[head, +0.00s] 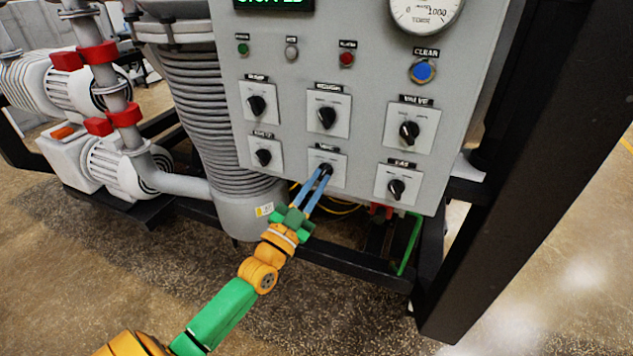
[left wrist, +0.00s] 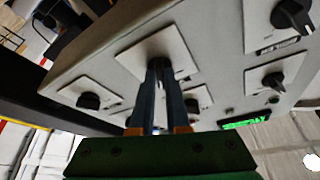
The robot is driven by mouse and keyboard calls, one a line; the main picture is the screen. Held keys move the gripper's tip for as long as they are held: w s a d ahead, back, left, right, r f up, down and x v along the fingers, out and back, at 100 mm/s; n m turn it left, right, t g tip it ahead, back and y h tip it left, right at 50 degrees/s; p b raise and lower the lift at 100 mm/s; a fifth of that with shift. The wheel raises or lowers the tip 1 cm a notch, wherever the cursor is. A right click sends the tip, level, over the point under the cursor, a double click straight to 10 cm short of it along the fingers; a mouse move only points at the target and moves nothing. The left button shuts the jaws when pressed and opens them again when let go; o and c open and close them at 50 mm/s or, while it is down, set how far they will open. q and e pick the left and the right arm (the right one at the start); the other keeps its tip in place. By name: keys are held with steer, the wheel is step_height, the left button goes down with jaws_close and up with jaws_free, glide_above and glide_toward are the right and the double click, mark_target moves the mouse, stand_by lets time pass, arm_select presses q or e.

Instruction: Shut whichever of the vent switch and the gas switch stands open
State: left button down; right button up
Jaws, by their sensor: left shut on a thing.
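The vent switch (head: 326,169) is a black knob on a white plate, low in the middle of the grey panel. My left gripper (head: 325,171) has its two blue fingers at this knob, closed around it. The left wrist view also shows the fingers (left wrist: 160,78) with the dark knob between their tips. The fingers hide most of the knob, so I cannot tell its angle. The gas switch (head: 396,189) is a black knob on its own white plate to the right, clear of the gripper. Its exact setting is too small to read. My right gripper is not in view.
Close around are the rough switch (head: 327,117), the valve switch (head: 409,131) and another knob (head: 263,157) to the left. A blue button (head: 422,71) sits higher up. A black frame post (head: 510,170) stands at the right, and a ribbed column (head: 190,110) at the left.

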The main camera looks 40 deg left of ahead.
arm_select(q)
steer(key=n+y+p, duration=0.1)
steer(key=n+y, duration=0.1)
steer(key=n, duration=0.2)
steer(key=n+y, duration=0.2)
steer(key=n, duration=0.1)
steer(key=shift+w+d+r+n+p, duration=0.1)
steer(key=shift+d+r+n+p, duration=0.1)
steer(key=shift+n+p, duration=0.2)
steer(key=n+y, duration=0.1)
steer(key=n, duration=0.1)
steer(key=n+g+y+p, duration=0.1)
steer(key=n, duration=0.2)
steer(key=n+g+y+p, duration=0.1)
steer(key=n+y, duration=0.1)
steer(key=n, duration=0.1)
steer(key=shift+d, duration=0.25)
steer(key=shift+n, duration=0.4)
steer(key=c, duration=0.9)
jaws_free()
steer(key=shift+w, duration=0.1)
steer(key=shift+f, duration=0.15)
